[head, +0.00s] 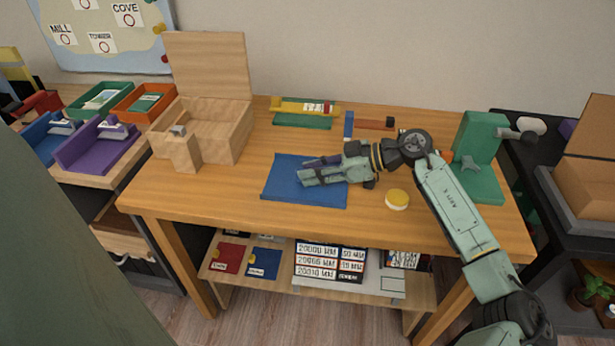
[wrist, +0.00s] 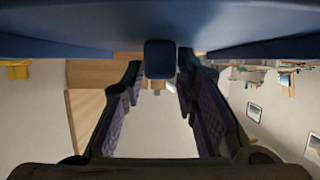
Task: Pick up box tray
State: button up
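The wooden box (head: 222,140) stands at the left of the desk with its lid raised. A small wooden piece with a grey knob (head: 178,131) is at its front. No part is clearly marked as the box tray. A flat blue piece (head: 300,197) lies mid-desk; its underside or surface fills the top of the wrist view (wrist: 70,38). My gripper (head: 302,175) lies level, low over the blue piece, pointing left. In the wrist view its fingers are apart, with a dark blue block (wrist: 160,58) between or just beyond the tips; contact cannot be told.
A yellow round (head: 397,198) lies right of the blue piece. A green stand (head: 478,155) is at the right end. The front-left desk is clear.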

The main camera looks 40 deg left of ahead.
grip_shut()
dwell(0.4)
